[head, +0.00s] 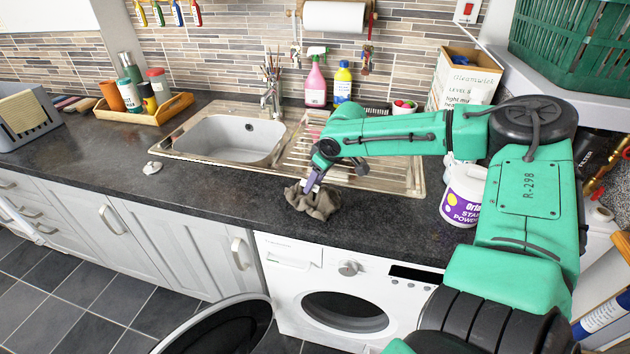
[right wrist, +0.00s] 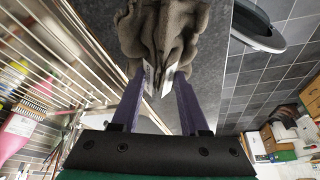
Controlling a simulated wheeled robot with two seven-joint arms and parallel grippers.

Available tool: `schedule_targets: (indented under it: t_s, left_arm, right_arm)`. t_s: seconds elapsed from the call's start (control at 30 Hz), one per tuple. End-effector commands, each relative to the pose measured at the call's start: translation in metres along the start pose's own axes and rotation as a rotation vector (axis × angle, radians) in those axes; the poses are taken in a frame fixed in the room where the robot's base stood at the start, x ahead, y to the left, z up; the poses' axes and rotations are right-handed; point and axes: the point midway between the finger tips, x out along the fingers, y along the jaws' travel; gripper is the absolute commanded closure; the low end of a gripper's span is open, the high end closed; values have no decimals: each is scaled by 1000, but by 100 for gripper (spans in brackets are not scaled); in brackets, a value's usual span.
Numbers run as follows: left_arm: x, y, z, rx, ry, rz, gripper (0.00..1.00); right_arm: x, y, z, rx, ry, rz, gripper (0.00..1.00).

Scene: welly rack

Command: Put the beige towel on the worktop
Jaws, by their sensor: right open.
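The beige towel (head: 313,203) lies crumpled in a heap on the dark worktop (head: 240,190), in front of the sink's drainer and above the washing machine. My right gripper (head: 311,184) is at the towel's top. My left gripper is not in view.
A steel sink (head: 235,138) with a ribbed drainer (head: 385,172) lies behind the towel. A white tub (head: 462,195) stands to its right. The washing machine (head: 345,290) is below, with its round door (head: 215,328) swung open. Worktop to the towel's left is mostly clear.

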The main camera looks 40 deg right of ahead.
Motion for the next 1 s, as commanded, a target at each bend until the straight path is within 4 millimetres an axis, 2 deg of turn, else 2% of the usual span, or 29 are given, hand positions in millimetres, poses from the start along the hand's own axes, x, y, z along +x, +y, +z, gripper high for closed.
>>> schedule_targets:
  t_s: [0.17,0.27,0.6,0.77,1.0]
  left_arm:
    - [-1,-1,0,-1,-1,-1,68]
    - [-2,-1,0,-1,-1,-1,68]
    - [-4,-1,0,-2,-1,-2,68]
    - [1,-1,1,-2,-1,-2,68]
    - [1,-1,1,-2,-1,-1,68]
  right_arm:
    - [-7,0,-1,2,3,0,56]
    - [-20,0,-2,3,5,-1,56]
    - [-85,0,-2,3,9,-3,56]
    - [-110,0,-1,1,6,-1,56]
    - [-121,0,0,0,-1,1,56]
